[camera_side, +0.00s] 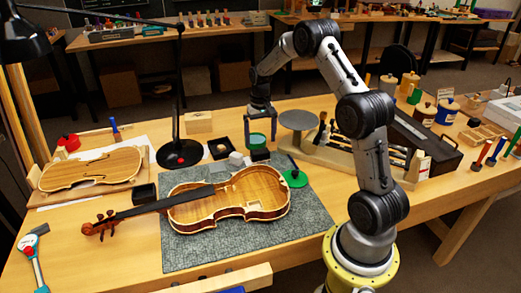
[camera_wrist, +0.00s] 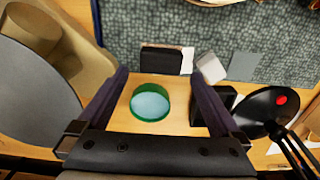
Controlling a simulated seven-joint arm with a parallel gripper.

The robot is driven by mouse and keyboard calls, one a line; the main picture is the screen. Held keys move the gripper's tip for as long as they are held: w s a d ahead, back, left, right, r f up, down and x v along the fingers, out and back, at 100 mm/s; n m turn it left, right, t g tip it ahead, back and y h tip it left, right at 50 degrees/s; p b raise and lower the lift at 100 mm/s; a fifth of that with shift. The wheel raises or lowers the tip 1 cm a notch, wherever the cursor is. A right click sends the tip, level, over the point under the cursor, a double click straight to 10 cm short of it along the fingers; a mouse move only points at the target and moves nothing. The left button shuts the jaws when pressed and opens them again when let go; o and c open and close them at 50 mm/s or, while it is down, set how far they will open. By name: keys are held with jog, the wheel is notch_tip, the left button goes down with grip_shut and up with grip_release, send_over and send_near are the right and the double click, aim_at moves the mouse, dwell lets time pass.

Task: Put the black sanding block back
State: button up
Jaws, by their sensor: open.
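A small black block (camera_side: 260,155), which looks like the sanding block, lies on the table just behind the grey mat. In the wrist view the black block (camera_wrist: 161,59) is beyond my fingertips, toward the mat, with a pale face at its right end. My gripper (camera_side: 260,144) points down behind the block. Its fingers are spread and are not around the block. A round green-rimmed container (camera_wrist: 151,102) with a pale blue inside shows between the fingers, not visibly touched. A black open tray (camera_side: 219,148) stands to the left.
The grey round disc (camera_side: 298,119) on a stand is close on the right, the black lamp base (camera_side: 180,153) on the left. A violin (camera_side: 230,200) lies on the grey mat (camera_side: 190,252) in front.

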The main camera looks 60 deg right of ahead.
aim_at(260, 151)
jog(key=s+a+r+n+t, duration=0.1)
jog(key=s+a+r+n, duration=0.15)
jog(key=a+r, duration=0.6)
jog(key=s+a+r+n+t, duration=0.1)
jog(key=s+a+r, duration=0.2)
jog(key=a+r, duration=0.55)
jog(key=s+a+r+n+t, duration=0.1)
jog(key=s+a+n, duration=0.1)
jog(key=s+a, duration=0.3)
jog(key=s+a+r+n+t, duration=0.1)
jog(key=s+a, duration=0.5)
jog(key=s, duration=0.7)
jog(key=shift+s+r+n+t, duration=0.2)
jog(key=shift+n+t, duration=0.6)
jog(key=shift+n, duration=0.45)
